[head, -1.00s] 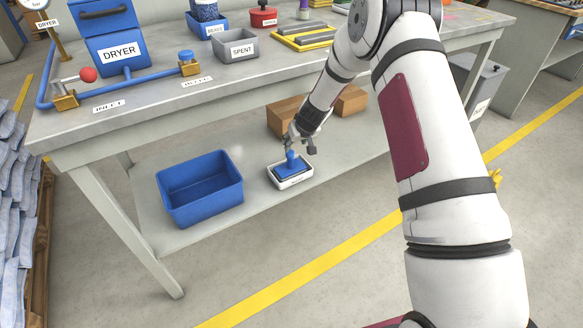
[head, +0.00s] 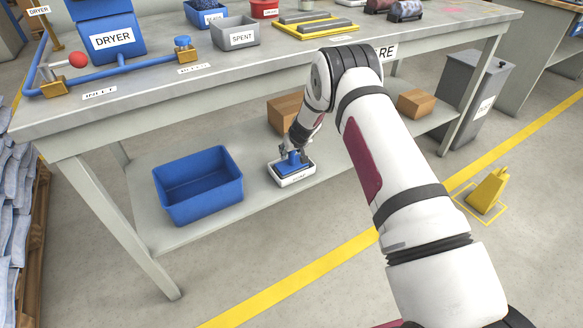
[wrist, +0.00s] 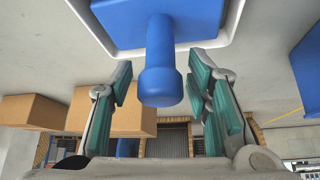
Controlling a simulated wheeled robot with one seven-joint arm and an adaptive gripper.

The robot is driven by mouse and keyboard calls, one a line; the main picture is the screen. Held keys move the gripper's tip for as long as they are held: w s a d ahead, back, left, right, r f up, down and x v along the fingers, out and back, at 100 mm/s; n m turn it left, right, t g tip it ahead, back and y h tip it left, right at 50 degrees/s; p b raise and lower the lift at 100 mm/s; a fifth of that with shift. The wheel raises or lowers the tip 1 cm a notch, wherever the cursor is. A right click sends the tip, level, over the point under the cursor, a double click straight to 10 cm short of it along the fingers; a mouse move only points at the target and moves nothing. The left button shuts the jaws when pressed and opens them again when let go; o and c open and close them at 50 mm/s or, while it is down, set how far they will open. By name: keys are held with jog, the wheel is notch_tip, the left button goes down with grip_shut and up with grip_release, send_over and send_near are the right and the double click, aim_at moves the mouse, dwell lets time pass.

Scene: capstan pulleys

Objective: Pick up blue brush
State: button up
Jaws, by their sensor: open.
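The blue brush (head: 293,160) sits in a small white tray (head: 296,180) on the lower shelf of the workbench. In the wrist view the brush (wrist: 161,62) shows a rounded handle standing from a flat blue block, with the white tray rim (wrist: 236,22) around it. My gripper (head: 291,150) is at the brush in the head view. In the wrist view my gripper (wrist: 165,95) is open, with one teal-padded finger on each side of the handle. Gaps show between the pads and the handle, so it is not held.
An empty blue bin (head: 200,188) stands left of the tray on the lower shelf. Cardboard boxes (head: 284,113) stand behind and to the right. The bench top (head: 150,85) lies above the shelf. A yellow object (head: 488,190) stands on the floor at right.

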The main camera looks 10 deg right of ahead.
jog(key=shift+b+x, duration=0.35)
jog(key=shift+x, duration=1.1)
jog(key=shift+s, duration=0.1)
jog(key=shift+c, duration=0.6)
grip_shut()
